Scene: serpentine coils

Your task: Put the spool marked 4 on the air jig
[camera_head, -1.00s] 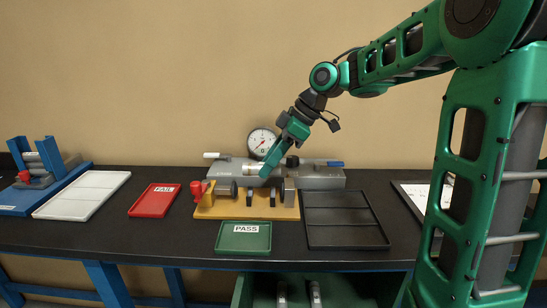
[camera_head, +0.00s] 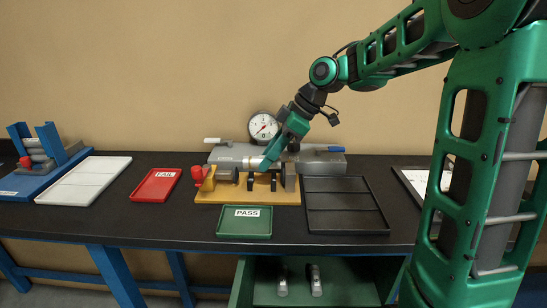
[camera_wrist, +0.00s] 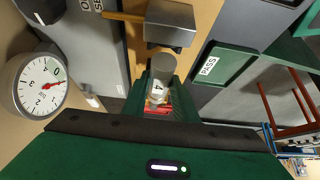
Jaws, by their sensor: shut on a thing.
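My gripper (camera_head: 266,164) is shut on the spool and holds it level, above the back part of the air jig. In the wrist view, the spool (camera_wrist: 160,72) is a grey cylinder with a white label marked 4, gripped between my green fingers (camera_wrist: 158,98). In the head view my fingers hide much of it. The air jig (camera_head: 217,198) is a tan base with dark upright supports, a grey end block (camera_head: 291,177) at right and a red knob (camera_head: 198,174) at left. No spool is seen on its supports. I cannot tell the exact gap beneath the spool.
A grey unit (camera_head: 322,163) with a dial gauge (camera_head: 263,126) stands behind the jig. A green PASS tray (camera_head: 245,230) lies in front, a red FAIL tray (camera_head: 155,187) at left and a black compartment tray (camera_head: 345,212) at right. A white tray (camera_head: 84,180) and blue fixture are farther left.

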